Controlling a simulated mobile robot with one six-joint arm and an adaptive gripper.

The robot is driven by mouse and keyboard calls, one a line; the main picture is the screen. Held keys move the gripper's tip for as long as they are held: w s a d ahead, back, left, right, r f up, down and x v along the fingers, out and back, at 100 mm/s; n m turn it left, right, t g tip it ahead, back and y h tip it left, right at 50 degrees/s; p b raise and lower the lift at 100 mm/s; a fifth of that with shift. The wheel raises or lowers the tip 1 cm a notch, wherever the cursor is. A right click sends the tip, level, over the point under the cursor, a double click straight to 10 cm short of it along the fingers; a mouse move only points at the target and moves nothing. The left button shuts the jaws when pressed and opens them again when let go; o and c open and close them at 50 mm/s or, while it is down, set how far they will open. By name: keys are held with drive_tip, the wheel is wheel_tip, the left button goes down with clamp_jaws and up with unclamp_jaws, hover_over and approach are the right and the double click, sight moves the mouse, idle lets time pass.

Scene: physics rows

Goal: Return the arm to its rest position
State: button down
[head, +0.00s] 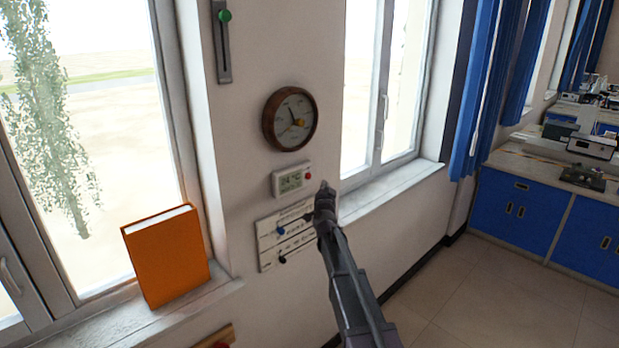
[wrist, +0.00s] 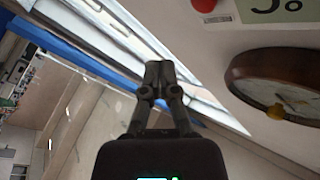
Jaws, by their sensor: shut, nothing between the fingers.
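My arm reaches up from the bottom of the head view toward the wall between two windows. My gripper (head: 323,187) is at its end, close to the lower right of a small white digital thermostat (head: 291,180) with a red button. In the wrist view my gripper (wrist: 159,70) has its fingers together with nothing between them. The thermostat's corner (wrist: 270,12) and its red button show at the top of that view. Whether the fingertips touch the wall cannot be told.
A round wooden dial (head: 290,118) hangs above the thermostat; a white panel (head: 272,241) with small knobs is below it. A slider (head: 223,45) is higher up. An orange book (head: 166,257) stands on the left sill. Blue cabinets (head: 512,213) stand right; floor between is clear.

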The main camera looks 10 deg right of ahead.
drive_tip(key=s+a+f+n+g+y+b, duration=0.1)
drive_tip(key=s+a+f+n+g+y, duration=0.3)
drive_tip(key=s+f, duration=0.45)
drive_tip(key=s+a+f+n+g+y, duration=0.3)
drive_tip(key=s+f+n+g, duration=0.3)
drive_tip(key=s, duration=0.4)
drive_tip(key=s+d+f+g+h, duration=0.2)
drive_tip(key=s+d+f+g, duration=0.1)
drive_tip(key=s, duration=0.9)
drive_tip(key=s+d+f+g+h+b, duration=0.1)
drive_tip(key=s+f+g, duration=0.5)
drive_tip(key=s, duration=0.7)
drive_tip(key=shift+d+m+h, duration=0.4)
drive_tip(key=shift+d+h, duration=0.1)
drive_tip(key=shift+d, duration=0.75)
